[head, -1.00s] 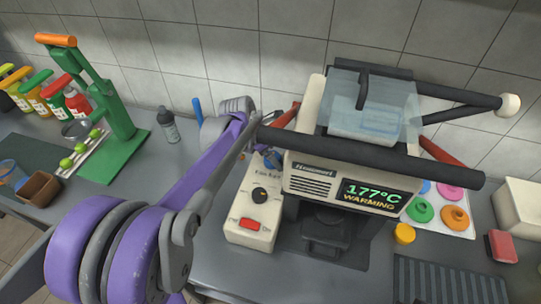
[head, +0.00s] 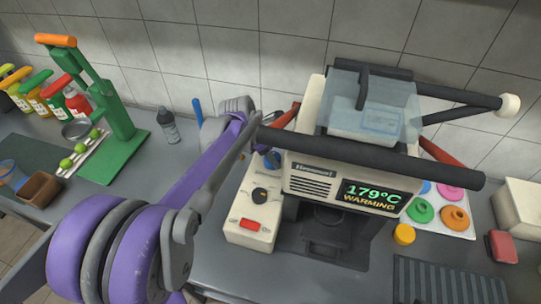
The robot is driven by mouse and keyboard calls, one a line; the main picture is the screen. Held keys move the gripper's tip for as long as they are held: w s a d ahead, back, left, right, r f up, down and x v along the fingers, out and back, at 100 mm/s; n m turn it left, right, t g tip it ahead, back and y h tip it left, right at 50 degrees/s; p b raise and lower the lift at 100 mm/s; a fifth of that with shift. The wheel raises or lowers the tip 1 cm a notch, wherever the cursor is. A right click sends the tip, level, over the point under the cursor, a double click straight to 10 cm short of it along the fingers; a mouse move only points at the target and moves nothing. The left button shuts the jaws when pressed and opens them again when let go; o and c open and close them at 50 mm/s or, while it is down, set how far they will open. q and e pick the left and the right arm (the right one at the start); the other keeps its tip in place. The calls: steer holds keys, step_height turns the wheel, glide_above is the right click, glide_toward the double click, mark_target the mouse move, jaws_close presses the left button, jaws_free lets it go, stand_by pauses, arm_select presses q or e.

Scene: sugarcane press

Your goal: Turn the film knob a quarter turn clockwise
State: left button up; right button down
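A black round knob (head: 260,195) sits on top of a cream control box (head: 236,217), left of the sealing machine (head: 310,178). A light mark shows on the knob, but its exact setting is too small to tell. A red rocker switch (head: 249,225) is on the same box, in front of the knob. My purple and grey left arm reaches up past the box's left side and covers part of its rear left. No fingertips of my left gripper can be made out. My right gripper does not show.
A green press (head: 115,125), a grey bottle (head: 168,125) and sauce bottles stand left. A tray of coloured rings (head: 440,213) lies right.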

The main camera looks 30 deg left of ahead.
arm_select(q)
steer(key=m, duration=0.2)
steer(key=m+g+h, duration=0.1)
steer(key=m, duration=0.2)
steer(key=shift+w+a+h, duration=0.1)
steer(key=shift+w+h, duration=0.05)
steer(key=shift+h, duration=0.15)
steer(key=m+g, duration=0.2)
steer(key=m, duration=0.2)
steer(key=shift+w+m, duration=0.1)
steer(key=shift+m, duration=0.2)
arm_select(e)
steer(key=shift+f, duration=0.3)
arm_select(q)
steer(key=m+g, duration=0.1)
steer(key=m, duration=0.1)
steer(key=m+g, duration=0.1)
steer(key=m, duration=0.2)
steer(key=shift+w, duration=0.15)
steer(key=shift+w+m+g, duration=0.1)
steer(key=shift+m+g, duration=0.6)
steer(key=shift+m, duration=1.7)
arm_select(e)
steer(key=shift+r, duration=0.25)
arm_select(q)
steer(key=shift+y, duration=0.4)
steer(key=o, duration=1.4)
